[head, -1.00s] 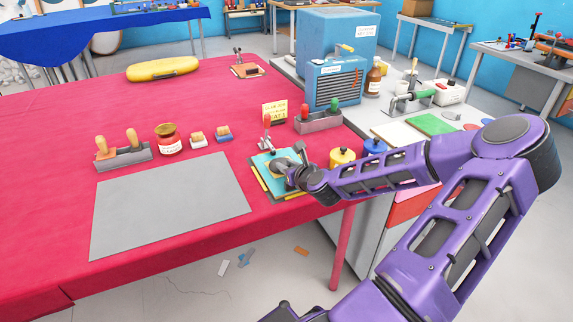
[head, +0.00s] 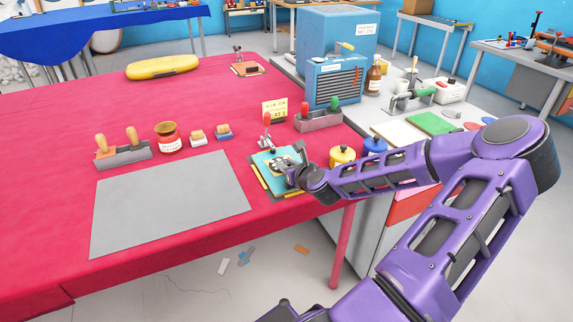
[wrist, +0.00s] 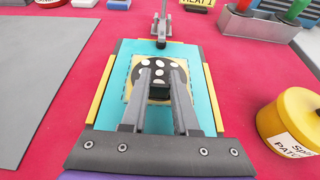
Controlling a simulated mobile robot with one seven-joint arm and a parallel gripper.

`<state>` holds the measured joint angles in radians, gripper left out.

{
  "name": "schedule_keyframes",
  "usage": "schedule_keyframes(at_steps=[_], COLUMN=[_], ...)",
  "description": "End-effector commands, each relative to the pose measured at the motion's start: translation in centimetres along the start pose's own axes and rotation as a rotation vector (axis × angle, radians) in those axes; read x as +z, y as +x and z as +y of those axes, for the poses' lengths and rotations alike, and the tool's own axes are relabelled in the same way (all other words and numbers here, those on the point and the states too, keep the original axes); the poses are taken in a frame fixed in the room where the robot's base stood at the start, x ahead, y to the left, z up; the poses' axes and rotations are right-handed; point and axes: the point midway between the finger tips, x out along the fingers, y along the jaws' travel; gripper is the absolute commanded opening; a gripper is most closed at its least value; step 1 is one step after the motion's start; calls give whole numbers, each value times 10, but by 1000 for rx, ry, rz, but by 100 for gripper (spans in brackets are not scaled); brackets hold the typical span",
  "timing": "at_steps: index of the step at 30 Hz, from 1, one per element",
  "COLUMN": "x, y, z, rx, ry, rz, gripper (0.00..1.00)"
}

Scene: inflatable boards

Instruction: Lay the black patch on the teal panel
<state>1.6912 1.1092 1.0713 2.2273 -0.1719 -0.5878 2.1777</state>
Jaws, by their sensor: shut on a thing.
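The teal panel (wrist: 202,105) lies flat on the red table, with yellow strips along its sides; it also shows in the head view (head: 261,160). The black patch (wrist: 147,70) is round with several white dots. In the wrist view it appears over a pale yellow square (wrist: 129,92) on the panel. My gripper (wrist: 159,84) is shut, with a small dark piece between its fingertips at the patch's near edge. The fingers hide part of the patch, and I cannot tell whether it lies fully flat. In the head view my gripper (head: 294,172) is low over the panel.
A toggle clamp (wrist: 161,28) stands at the panel's far edge. A yellow pot (wrist: 292,122) is close on the right. A grey mat (head: 170,205) lies to the left. A caddy with red and green handles (head: 318,120) stands behind.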

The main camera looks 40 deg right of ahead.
Motion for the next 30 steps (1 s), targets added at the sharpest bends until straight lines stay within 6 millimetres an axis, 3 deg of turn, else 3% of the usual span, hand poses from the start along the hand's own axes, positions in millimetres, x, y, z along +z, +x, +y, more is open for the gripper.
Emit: schedule_keyframes(at_steps=[3,4,9,16,21,30], x=[1,1,1,0,0,1], y=[0,0,0,0,0,0], z=[0,0,0,0,0,0], rx=[-1,-1,0,0,0,0], ry=[-1,-1,-1,-1,-1,-1], rz=[-2,-2,-1,-1,-1,-1], gripper=[0,32,62,65,93,93])
